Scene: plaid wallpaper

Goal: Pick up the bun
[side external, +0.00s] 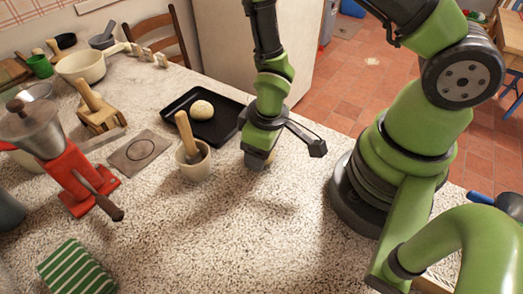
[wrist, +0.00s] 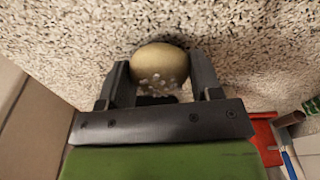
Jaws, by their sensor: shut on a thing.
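A round tan bun with white lumps (wrist: 160,62) sits between the two dark fingers of my gripper (wrist: 160,80) in the wrist view. The fingers are shut on its sides. In the side view my gripper (side external: 257,162) points down low over the speckled counter, right of the black tray. The held bun is mostly hidden there, and I cannot tell whether it touches the counter. A second pale round bun (side external: 203,109) lies on the black tray (side external: 228,128), apart from my gripper.
A cream mortar with a wooden pestle (side external: 194,165) stands left of my gripper. A grey square tile (side external: 140,152), a red grinder (side external: 72,172) and a green striped cloth (side external: 76,272) lie further left. The front middle of the counter (side external: 240,240) is clear.

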